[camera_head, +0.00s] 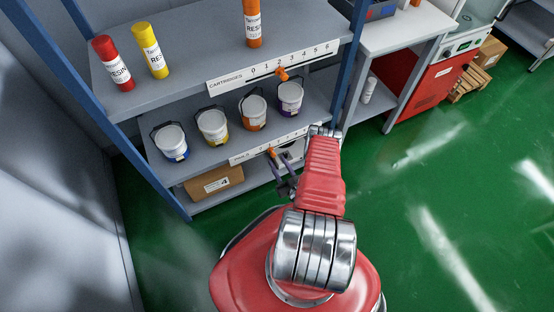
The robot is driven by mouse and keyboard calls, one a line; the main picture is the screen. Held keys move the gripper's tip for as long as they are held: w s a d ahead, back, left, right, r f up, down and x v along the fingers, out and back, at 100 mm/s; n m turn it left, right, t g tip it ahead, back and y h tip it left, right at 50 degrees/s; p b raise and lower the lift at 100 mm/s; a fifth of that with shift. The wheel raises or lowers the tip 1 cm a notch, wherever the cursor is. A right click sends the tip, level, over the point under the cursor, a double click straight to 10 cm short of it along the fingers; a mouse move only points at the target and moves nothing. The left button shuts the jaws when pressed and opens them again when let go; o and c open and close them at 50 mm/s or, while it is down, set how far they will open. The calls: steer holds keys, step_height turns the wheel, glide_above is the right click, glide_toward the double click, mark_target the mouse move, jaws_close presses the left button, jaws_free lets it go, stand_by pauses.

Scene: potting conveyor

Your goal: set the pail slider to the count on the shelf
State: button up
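White pails with coloured bands stand in a row on the middle shelf (205,168): a blue one (172,142), a yellow one (213,126), an orange one (254,111) and a purple one (290,97). The pail slider strip (245,157) runs along this shelf's front edge. Its orange knob (272,152) shows near the strip's middle; its small numbers are too blurred to read surely. My gripper (281,161) is just in front of and below the knob. Its two dark fingers look apart, with nothing seen between them.
The upper shelf has a cartridge slider strip (275,67) with its own orange knob (282,74). Red (113,64), yellow (150,50) and orange (253,22) cartridges stand above it. A cardboard box (214,185) sits on the bottom shelf. Green floor (430,200) is clear at right.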

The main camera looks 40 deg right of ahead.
mark_target(272, 153)
steer(key=shift+x, duration=1.25)
steer(key=shift+c, duration=0.3)
jaws_close()
